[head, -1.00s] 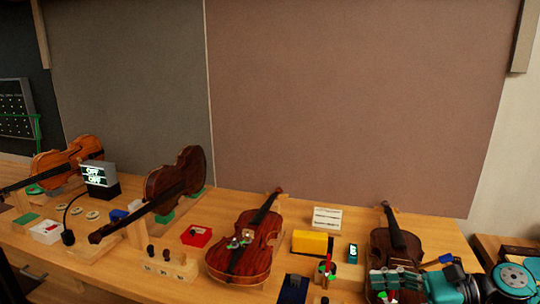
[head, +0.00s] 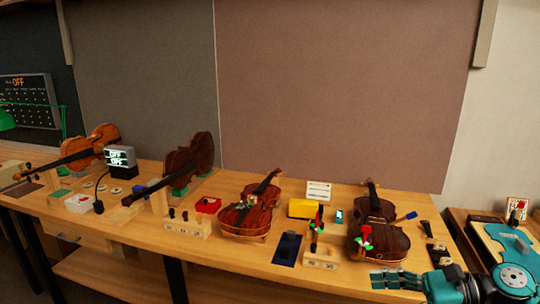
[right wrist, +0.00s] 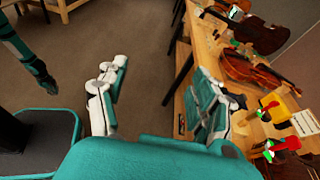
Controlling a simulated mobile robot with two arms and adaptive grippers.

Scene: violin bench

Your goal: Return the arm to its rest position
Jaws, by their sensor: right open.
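My right gripper (head: 397,280) is at the lower right in the head view, in front of the bench's front edge and apart from the right violin (head: 385,241). In the right wrist view its two fingers (right wrist: 160,100) stand wide apart with only floor between them, open and empty. The right violin lies on the bench with a small red, white and green piece (head: 365,238) on its body. A dark-tipped teal limb (right wrist: 28,58), probably my left arm, shows at the left of the right wrist view; its jaws cannot be made out.
The bench (head: 235,255) holds a middle violin (head: 247,215), a yellow box (head: 304,208), a red box (head: 208,205), a dark blue holder (head: 287,249) and further violins at left. Floor (right wrist: 150,50) beside the bench is open.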

